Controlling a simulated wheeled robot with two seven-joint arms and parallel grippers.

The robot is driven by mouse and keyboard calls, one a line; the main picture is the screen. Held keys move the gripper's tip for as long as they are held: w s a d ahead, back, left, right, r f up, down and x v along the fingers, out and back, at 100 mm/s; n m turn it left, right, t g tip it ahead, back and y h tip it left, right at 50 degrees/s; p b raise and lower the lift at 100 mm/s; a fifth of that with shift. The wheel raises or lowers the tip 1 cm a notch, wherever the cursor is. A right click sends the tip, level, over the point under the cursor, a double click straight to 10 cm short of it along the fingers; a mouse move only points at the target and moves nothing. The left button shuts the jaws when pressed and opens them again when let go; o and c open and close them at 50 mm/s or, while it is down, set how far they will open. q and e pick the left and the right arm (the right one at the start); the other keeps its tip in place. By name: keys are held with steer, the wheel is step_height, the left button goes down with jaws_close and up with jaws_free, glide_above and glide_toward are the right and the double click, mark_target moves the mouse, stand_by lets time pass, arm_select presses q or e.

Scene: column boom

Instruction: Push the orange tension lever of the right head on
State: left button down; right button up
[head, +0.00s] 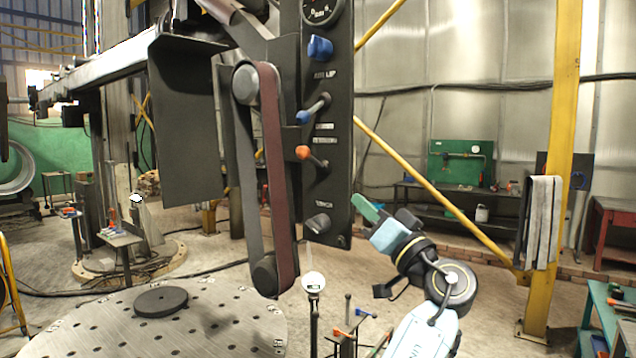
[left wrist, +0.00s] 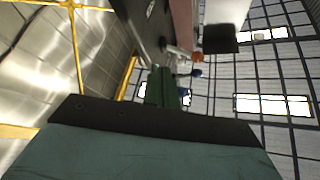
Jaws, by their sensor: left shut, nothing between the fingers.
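The orange tension lever (head: 303,153) sticks out of the dark control panel (head: 338,130) of the belt head, its orange ball tilted up to the left. Its orange ball also shows in the left wrist view (left wrist: 197,57), beyond my fingers. My left gripper (head: 366,207) is shut and empty, just right of the panel's lower right edge, below and to the right of the lever. Its green fingertips point up and left, apart from the lever in the picture. In the left wrist view the shut fingers (left wrist: 160,88) stand at the centre. My right gripper is not in view.
On the same panel are a blue knob (head: 320,47), a blue lever (head: 304,117) above the orange one, and a grey knob (head: 318,222) near the fingers. The brown belt (head: 276,180) hangs left of the panel. A round perforated table (head: 220,320) stands below.

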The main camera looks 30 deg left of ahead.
mark_target(313, 159)
arm_select(q)
steer(key=s+r+n+g+y, duration=0.1)
steer(key=s+r+n+g, duration=0.2)
steer(key=r, duration=0.3)
steer(key=shift+s+n+g+y, duration=0.3)
steer(key=shift+s+n+y, duration=0.1)
steer(key=shift+s+n, duration=0.2)
steer(key=shift+w, duration=0.1)
steer(key=p+x, duration=0.4)
steer(key=x, duration=0.6)
steer(key=shift+p, duration=0.35)
steer(key=shift+a, duration=0.1)
